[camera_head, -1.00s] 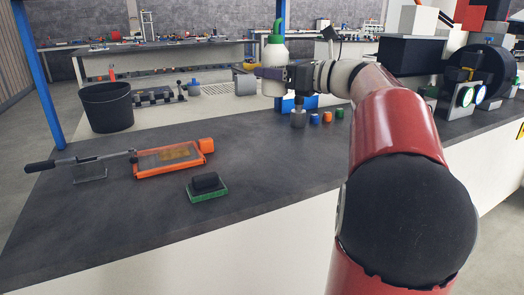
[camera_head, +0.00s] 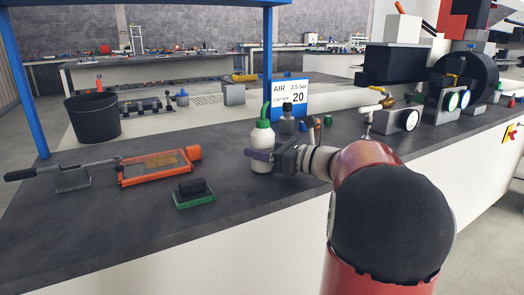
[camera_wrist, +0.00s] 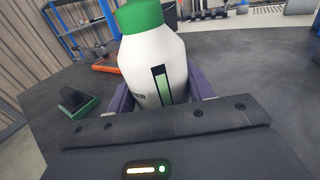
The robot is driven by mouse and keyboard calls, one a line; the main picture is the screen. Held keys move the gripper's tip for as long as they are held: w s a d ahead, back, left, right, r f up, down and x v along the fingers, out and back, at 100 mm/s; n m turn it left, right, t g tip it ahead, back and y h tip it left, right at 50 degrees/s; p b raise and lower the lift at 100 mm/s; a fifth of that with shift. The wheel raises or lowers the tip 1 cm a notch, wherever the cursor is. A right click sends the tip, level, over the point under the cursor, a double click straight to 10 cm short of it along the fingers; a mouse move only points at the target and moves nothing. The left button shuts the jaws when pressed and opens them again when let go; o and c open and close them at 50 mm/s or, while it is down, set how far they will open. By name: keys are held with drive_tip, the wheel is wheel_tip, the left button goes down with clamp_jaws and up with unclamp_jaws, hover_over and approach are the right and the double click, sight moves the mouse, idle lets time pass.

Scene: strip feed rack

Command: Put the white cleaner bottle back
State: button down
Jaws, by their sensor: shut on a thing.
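The white cleaner bottle (camera_head: 262,136) has a green cap and stands upright on or just above the dark bench top; I cannot tell whether its base touches. My gripper (camera_head: 259,155) is shut around the lower body of the bottle, reaching in from the right. In the wrist view the bottle (camera_wrist: 152,68) is upright between the purple fingers of my gripper (camera_wrist: 160,97), with a dark strip and green level mark on its side. Its base is hidden behind the gripper body.
A green-based brush (camera_head: 194,194) and an orange-framed screen (camera_head: 158,166) lie to the left. A black bucket (camera_head: 95,117) stands behind them. A blue air sign (camera_head: 290,98), a small dark bottle (camera_head: 286,123) and gauges (camera_head: 410,120) stand behind and right. The front bench is clear.

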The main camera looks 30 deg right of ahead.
drive_tip(key=shift+f, duration=0.15)
drive_tip(key=c, duration=0.6)
unclamp_jaws()
drive_tip(key=shift+s+d, duration=0.15)
drive_tip(key=shift+s, duration=0.05)
drive_tip(key=v, duration=1.1)
drive_tip(key=shift+s+d, duration=0.1)
drive_tip(key=shift+s, duration=0.2)
